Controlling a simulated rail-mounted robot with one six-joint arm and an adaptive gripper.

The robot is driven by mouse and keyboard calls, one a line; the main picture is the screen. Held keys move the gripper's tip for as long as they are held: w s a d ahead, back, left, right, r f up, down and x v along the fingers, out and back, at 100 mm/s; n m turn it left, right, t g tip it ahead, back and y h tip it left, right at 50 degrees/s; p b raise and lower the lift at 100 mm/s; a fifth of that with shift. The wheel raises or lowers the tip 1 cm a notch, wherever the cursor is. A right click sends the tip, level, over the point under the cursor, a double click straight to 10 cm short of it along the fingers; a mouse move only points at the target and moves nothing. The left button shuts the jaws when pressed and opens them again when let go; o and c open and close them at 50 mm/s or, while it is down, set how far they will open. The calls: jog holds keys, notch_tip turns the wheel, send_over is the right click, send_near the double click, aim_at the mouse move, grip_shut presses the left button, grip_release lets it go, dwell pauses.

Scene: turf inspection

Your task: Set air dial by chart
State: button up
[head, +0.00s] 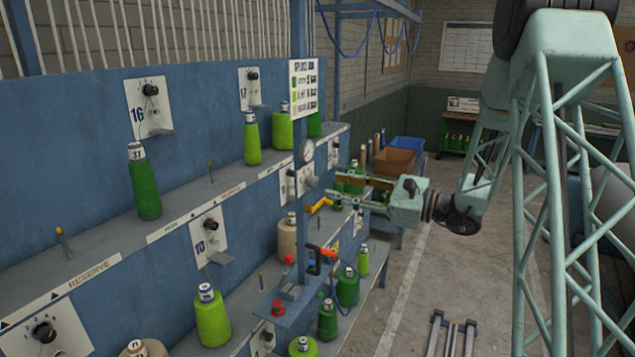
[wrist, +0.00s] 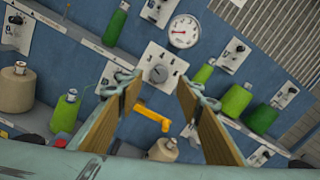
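The air dial (wrist: 159,73) is a dark round knob on a pale square plate with marks around it. In the wrist view it sits just beyond and between my fingertips; its setting is too small to read. In the head view the dial (head: 312,182) is on the post, left of my gripper (head: 338,190). My gripper (wrist: 158,88) is open and empty, with tan-padded fingers apart. A round white gauge (wrist: 184,31) is above the dial; it also shows in the head view (head: 307,151). The chart (head: 304,88) hangs higher, with colour swatches and small, unreadable text.
A yellow lever (wrist: 152,115) juts out below the dial, close to my fingers. Shelves hold green and beige cones (head: 144,185). The floor at right (head: 410,290) is mostly clear.

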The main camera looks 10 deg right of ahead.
aim_at(316, 182)
jog(key=shift+p+x, duration=0.65)
jog(key=shift+x, duration=2.95)
jog(key=shift+w, duration=0.1)
jog(key=c, duration=0.8)
jog(key=shift+c, duration=0.2)
